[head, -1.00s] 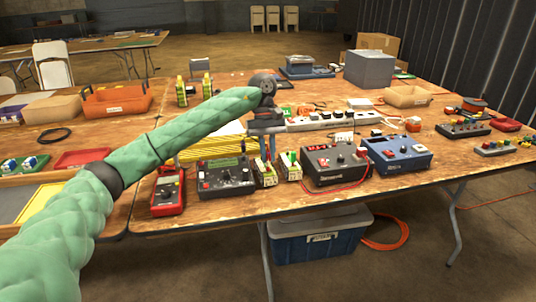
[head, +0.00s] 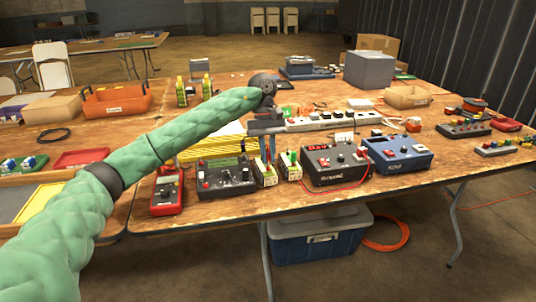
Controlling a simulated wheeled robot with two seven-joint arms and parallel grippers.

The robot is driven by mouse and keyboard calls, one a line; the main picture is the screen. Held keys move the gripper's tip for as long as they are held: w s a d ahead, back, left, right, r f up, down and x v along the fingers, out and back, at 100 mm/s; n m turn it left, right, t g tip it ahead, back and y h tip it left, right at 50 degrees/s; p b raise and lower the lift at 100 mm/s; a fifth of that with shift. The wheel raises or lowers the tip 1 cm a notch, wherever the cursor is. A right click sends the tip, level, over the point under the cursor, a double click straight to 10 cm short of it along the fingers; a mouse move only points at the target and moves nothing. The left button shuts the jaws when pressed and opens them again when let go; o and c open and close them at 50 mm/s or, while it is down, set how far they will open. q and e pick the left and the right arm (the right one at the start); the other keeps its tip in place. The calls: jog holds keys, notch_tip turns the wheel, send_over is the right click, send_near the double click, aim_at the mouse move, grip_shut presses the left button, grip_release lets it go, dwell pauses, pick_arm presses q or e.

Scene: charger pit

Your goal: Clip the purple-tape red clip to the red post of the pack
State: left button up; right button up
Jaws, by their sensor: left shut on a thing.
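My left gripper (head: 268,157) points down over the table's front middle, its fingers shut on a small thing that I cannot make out. The fingertips are at the top of the left one of two small cream blocks (head: 266,178); whether they touch it I cannot tell. The right cream block (head: 291,173) stands just beside it, with green and yellow bits on top. I cannot tell for sure which of these is the pack. The purple tape, the red clip and the red post are too small or hidden. My right gripper is not in view.
Left of the blocks are a dark meter box (head: 226,187) and a red multimeter (head: 167,191). Right are a black box (head: 334,177) with a red lead and a blue box (head: 397,161). A white power strip (head: 335,122) lies behind. The front right of the table is bare.

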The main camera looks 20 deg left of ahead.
aim_at(268, 151)
pick_arm(q)
jog(key=shift+b, duration=0.35)
dwell(0.7)
dwell(0.4)
jog(key=o, duration=0.8)
jog(key=shift+o, duration=0.2)
jog(key=shift+o, duration=1.1)
jog(key=shift+r+p, duration=0.4)
jog(key=shift+r, duration=1)
jog(key=shift+r+p, duration=1.2)
jog(key=shift+r, duration=1.1)
